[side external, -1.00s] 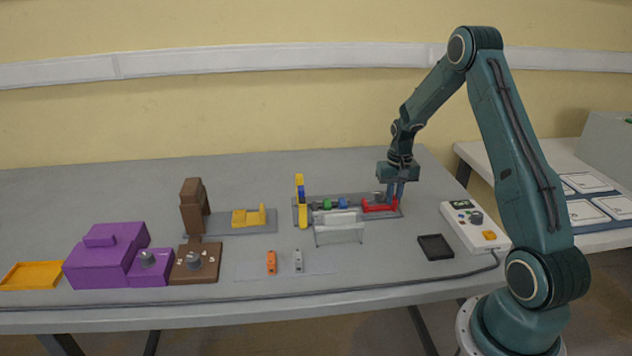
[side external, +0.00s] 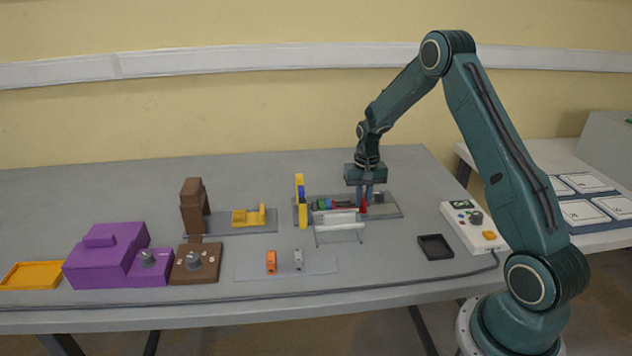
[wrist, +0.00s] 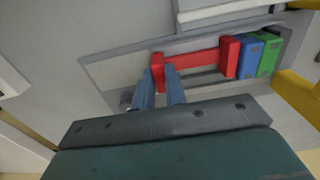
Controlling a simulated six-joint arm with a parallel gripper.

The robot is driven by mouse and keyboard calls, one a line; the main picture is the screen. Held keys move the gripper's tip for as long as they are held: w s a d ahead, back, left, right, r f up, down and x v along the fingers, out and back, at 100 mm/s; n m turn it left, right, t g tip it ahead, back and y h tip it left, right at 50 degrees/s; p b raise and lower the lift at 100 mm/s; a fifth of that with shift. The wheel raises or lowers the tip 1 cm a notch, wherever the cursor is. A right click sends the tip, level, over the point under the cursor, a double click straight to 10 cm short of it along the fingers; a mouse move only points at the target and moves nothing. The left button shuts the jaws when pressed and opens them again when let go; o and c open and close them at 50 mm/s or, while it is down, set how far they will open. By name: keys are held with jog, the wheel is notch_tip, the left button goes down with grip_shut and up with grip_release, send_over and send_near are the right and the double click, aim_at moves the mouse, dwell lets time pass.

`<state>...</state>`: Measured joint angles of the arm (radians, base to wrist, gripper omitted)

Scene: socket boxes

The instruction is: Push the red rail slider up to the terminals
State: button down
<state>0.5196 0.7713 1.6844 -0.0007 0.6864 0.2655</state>
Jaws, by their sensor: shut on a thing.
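The red rail slider (side external: 364,204) lies along the rail on the grey baseplate (side external: 392,212). In the wrist view the red slider (wrist: 195,60) has an upright plate at its right end, against or very close to the blue terminal (wrist: 249,52). The green terminal (wrist: 270,54) stands just beyond the blue one. My gripper (wrist: 159,80) is shut on the slider's near upright end. In the side view my gripper (side external: 366,197) is low over the rail. The terminals are small and partly hidden there.
A yellow upright block (side external: 301,201) stands at the rail's left end. A pale stand (side external: 339,231) is just in front of the rail. A black tray (side external: 435,247) and a white control box (side external: 473,229) lie to the right. The brown press (side external: 193,208) is further left.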

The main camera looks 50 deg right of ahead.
jog(key=c, duration=1.4)
grip_release()
jog(key=shift+c, duration=0.2)
jog(key=shift+r, duration=0.15)
notch_tip(320, 180, up, 14)
